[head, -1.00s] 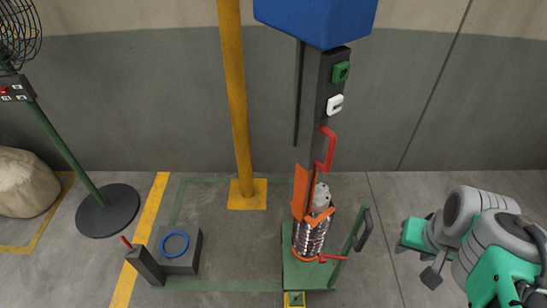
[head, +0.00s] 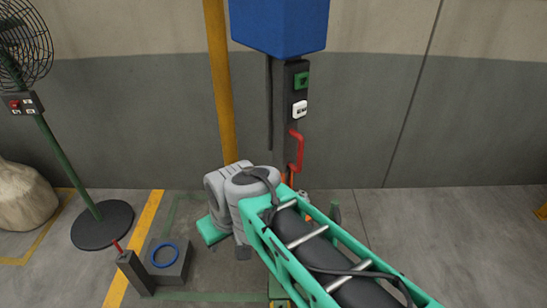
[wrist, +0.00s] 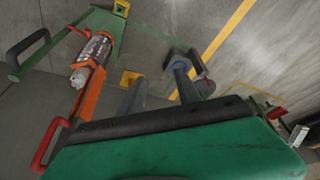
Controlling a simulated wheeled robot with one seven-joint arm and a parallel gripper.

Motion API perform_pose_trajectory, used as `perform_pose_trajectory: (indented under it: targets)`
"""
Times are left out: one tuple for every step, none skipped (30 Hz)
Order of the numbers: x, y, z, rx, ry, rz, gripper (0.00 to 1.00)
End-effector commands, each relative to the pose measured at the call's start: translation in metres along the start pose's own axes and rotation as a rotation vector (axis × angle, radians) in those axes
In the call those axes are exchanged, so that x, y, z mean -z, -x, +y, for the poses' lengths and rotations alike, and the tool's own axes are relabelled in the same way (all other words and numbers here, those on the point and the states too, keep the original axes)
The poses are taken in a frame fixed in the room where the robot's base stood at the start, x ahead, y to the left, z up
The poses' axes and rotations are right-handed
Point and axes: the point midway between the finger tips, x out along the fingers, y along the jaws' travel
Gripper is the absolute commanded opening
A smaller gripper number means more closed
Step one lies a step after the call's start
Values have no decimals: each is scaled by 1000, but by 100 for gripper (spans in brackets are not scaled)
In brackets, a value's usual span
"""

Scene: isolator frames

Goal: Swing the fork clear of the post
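A dark upright post (head: 292,122) hangs below a blue box (head: 278,25) and carries a red handle (head: 296,152). The red handle also shows at the lower left of the wrist view (wrist: 44,148). An orange part, which may be the fork, shows in the wrist view (wrist: 88,103) beside a ribbed silver cylinder (wrist: 97,48). In the head view my arm hides most of the cylinder and orange part. My gripper (wrist: 160,88) shows two grey fingers apart in the wrist view, with nothing seen between them. Its fingertips cannot be made out in the head view.
A yellow pole (head: 220,85) stands left of the dark post, close behind my arm. A grey block with a blue ring (head: 163,255) and a small dark stand with a red lever (head: 135,272) are on the floor left. A fan (head: 98,225) stands further left. The right floor is clear.

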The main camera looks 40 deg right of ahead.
Motion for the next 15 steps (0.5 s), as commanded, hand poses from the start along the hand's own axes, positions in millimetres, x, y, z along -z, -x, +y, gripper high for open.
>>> perform_pose_trajectory:
  targets:
    - [9,-24,13,14,0,33,40]
    - [18,-36,21,29,10,67,40]
    - [33,-52,34,52,25,124,40]
    - [45,-64,47,69,35,177,40]
    - [57,-74,61,85,44,237,40]
    - [72,-87,83,101,50,326,40]
    - [81,-93,102,107,51,397,40]
    - [89,-98,121,110,49,472,40]
    - [97,-100,150,103,40,578,40]
    - [100,-100,174,90,28,657,40]
    - [101,-97,197,72,16,738,40]
    - [98,-91,228,41,-3,839,40]
    - [94,-84,250,13,-19,911,40]
    - [89,-76,270,-17,-35,976,40]
    - [80,-66,293,-55,-53,1049,40]
